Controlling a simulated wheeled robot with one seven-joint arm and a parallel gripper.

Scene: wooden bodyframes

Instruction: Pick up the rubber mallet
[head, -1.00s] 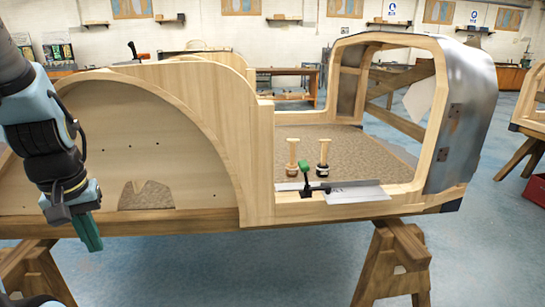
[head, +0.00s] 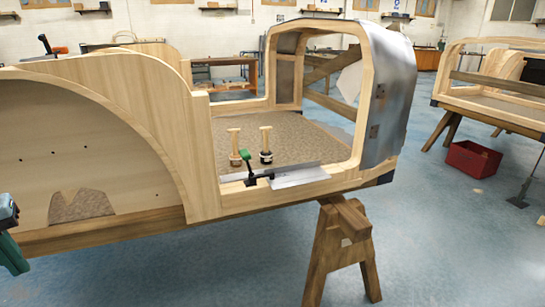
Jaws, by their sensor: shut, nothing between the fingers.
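Two small mallet-like tools stand upright on their dark heads, wooden handles up, on the brown floor panel inside the wooden bodyframe (head: 205,165). One is the left mallet (head: 235,147); the other is the right mallet (head: 266,144), a little to its right and apart from it. I cannot tell which is the rubber one.
A green-handled clamp (head: 251,168) and a flat metal plate (head: 300,175) are on the sill in front of the mallets. A wooden trestle (head: 340,250) supports the frame. A red crate (head: 472,159) and a second bodyframe (head: 490,85) are at right.

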